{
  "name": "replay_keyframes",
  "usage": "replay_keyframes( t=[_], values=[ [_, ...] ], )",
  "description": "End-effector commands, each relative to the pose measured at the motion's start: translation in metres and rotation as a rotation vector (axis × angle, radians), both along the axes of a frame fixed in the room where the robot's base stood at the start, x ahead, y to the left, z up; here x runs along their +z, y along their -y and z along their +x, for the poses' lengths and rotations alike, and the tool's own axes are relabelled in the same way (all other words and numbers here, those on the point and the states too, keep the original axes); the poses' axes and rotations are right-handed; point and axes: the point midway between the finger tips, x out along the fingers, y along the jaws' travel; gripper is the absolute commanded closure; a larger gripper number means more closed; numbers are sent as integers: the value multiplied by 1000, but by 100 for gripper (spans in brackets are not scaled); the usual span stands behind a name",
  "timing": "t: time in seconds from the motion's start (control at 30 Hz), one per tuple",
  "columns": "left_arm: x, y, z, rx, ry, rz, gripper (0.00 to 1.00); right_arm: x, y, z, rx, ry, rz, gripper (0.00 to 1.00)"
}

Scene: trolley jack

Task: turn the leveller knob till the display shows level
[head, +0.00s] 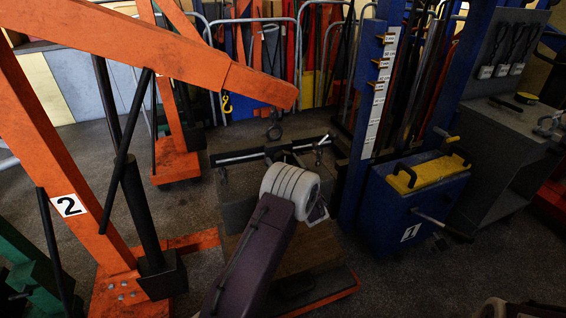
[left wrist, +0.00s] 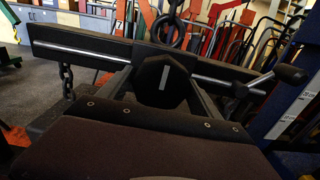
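The leveller is a dark crossbar (head: 240,156) with a bright rod, below the orange crane's hook. In the left wrist view the bar (left wrist: 75,45) spans the picture, its left end lower in the head view. A dark many-sided knob (left wrist: 161,80) with a pale stripe sits at its middle. My left gripper (left wrist: 160,88) has its two dark fingers apart, one on each side of the knob; I see no clear contact. In the head view my white wrist hides most of this gripper and the knob. I cannot make out a readable display.
The orange crane (head: 70,150) marked 2 stands left, its boom overhead. A blue unit (head: 405,205) marked 1 stands right, beside a grey cabinet (head: 505,150). A black handle (left wrist: 290,75) sticks out at the bar's right end. A chain (left wrist: 67,80) hangs at the left.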

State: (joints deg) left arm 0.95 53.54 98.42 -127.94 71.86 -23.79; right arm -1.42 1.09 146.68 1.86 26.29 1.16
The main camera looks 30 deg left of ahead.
Motion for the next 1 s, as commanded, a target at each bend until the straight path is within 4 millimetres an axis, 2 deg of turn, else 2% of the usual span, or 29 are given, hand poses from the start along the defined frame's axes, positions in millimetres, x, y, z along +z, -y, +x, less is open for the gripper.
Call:
replay_keyframes(
  t=[0.03,0.1,0.17,0.37,0.57,0.77,1.0],
  values=[
    [0,0,0,0,0,0,44,0,0,0,0,0,0,64],
    [0,0,0,0,0,0,63,0,0,0,0,0,0,64],
    [0,0,0,0,0,0,78,0,0,0,0,0,0,64],
    [-1,0,0,0,11,-10,78,-4,0,0,0,0,0,64],
    [-4,0,0,1,73,-60,78,-19,0,0,0,0,0,64],
    [-7,1,0,1,193,-161,78,-48,0,0,0,0,0,64],
    [-9,1,1,0,367,-309,78,-90,0,0,0,0,0,64]
  ],
)
